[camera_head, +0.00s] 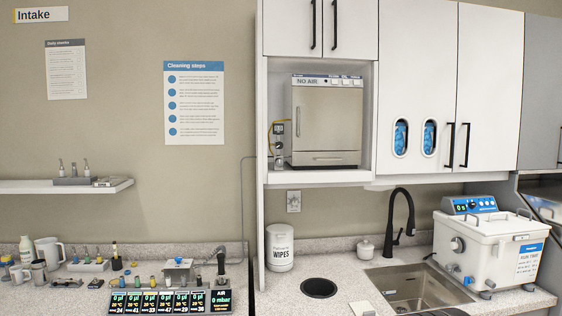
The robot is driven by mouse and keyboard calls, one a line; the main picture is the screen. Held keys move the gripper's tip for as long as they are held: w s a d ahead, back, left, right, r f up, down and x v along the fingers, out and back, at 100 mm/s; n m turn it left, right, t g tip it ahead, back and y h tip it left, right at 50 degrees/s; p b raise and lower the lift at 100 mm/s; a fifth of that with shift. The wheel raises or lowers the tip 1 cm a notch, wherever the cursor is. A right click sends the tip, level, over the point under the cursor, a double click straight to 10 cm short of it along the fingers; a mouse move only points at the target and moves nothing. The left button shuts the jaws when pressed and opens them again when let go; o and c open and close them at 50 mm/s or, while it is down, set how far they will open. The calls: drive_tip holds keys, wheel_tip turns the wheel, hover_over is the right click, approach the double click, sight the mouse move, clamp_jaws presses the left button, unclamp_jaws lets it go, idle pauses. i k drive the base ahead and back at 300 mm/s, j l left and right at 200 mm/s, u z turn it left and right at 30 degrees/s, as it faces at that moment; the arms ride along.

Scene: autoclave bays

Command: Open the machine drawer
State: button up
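A box-shaped machine (327,115) with a beige-grey front stands in an open niche of the white wall cabinet. A panel along its top reads "NO AIR". Its large door has a vertical handle at the left and looks shut. Below the door is a low, wide drawer front (330,159) with a thin horizontal handle; it looks shut. My gripper does not show in this view, so its place relative to the drawer cannot be told.
Below the niche, the counter holds a wipes tub (280,248), a round black opening (319,288), a sink (415,288) with a black tap (399,220), and a white bath unit (485,245). Bottles and small displays crowd the left counter. A wall shelf (60,186) is at left.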

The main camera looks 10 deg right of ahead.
sight(310, 158)
drive_tip(key=i+j+z, duration=0.1)
drive_tip(key=i+z, duration=0.2)
drive_tip(key=i, duration=0.15)
drive_tip(key=i+j+z, duration=0.25)
drive_tip(key=i, duration=0.2)
drive_tip(key=i+j+z, duration=0.3)
drive_tip(key=i+l, duration=0.05)
drive_tip(key=i, duration=0.05)
